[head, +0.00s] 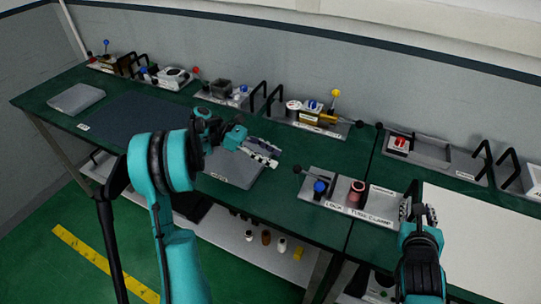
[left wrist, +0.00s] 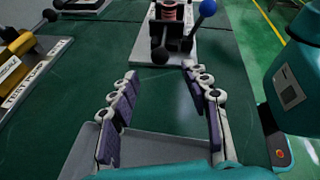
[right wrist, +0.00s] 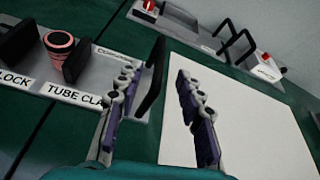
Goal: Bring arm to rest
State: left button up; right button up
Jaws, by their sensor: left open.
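My left gripper (head: 262,152) is open and empty above the green bench, over the grey plate (head: 232,174). In the left wrist view its two fingers (left wrist: 160,72) stand apart with nothing between them, and a fixture with a blue ball knob (left wrist: 207,8) lies beyond the tips. My right gripper (head: 420,212) is at the right, beside the tube clamp fixture (head: 340,213) with its pink tube. In the right wrist view its fingers (right wrist: 158,75) are apart and empty, partly in front of a white sheet (right wrist: 240,120).
The green bench (head: 320,150) carries several labelled fixtures along the back, with knobs and black handles sticking up. A dark mat (head: 130,120) and a grey tray (head: 76,98) lie at the left. A lower shelf (head: 235,225) holds small items.

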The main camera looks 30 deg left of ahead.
jog(key=shift+v, duration=2)
